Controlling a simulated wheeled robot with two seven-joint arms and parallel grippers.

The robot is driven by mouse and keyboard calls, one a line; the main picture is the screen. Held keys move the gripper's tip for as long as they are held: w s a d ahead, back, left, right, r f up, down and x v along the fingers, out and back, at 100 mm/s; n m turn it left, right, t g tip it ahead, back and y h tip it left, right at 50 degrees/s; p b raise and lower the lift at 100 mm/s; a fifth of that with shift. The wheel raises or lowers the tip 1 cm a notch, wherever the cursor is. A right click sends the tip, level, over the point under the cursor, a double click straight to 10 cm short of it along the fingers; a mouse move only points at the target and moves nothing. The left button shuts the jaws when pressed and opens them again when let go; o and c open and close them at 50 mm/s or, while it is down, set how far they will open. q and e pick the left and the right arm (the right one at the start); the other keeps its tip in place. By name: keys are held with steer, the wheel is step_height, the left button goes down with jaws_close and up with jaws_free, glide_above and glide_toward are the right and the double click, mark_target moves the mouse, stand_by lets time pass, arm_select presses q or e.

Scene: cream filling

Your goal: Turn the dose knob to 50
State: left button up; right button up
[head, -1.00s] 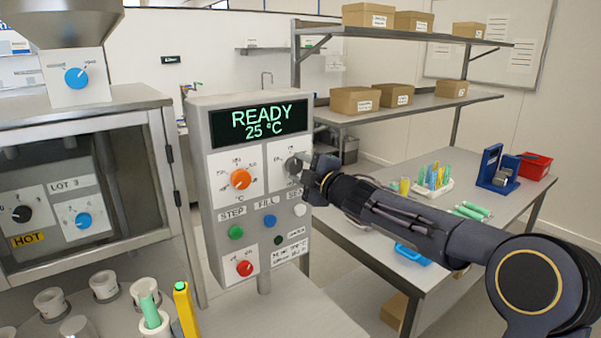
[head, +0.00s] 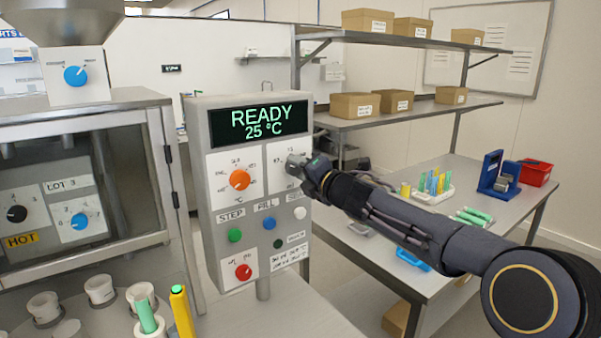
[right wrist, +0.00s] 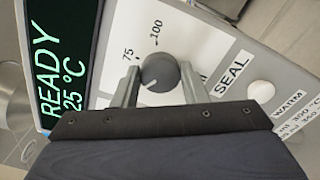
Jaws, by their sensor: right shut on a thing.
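The dose knob (right wrist: 160,70) is a dark grey round knob on a white plate of the control panel. In the right wrist view its white pointer mark is toward the lower left, away from the 75 and 100 labels at the upper left and top. The 50 label cannot be made out. My right gripper (right wrist: 160,82) has one finger on each side of the knob and is shut on it. In the head view my right gripper (head: 299,161) is at the panel's upper right plate and mostly hides the knob. My left gripper is not in view.
The grey control panel (head: 203,190) shows READY and 25 °C. An orange knob (head: 239,180) is left of my gripper; a green button (head: 235,235), a blue button (head: 269,223) and a red knob (head: 243,271) lie below. A steel shelf table (head: 470,180) stands at right.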

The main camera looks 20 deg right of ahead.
steer(key=shift+f+n, duration=0.15)
steer(key=shift+n, duration=0.25)
steer(key=o, duration=1)
steer(key=shift+c, duration=0.2)
steer(key=b+v, duration=0.1)
steer(key=v, duration=0.6)
steer(key=shift+s, duration=0.4)
steer(key=shift+d, duration=0.15)
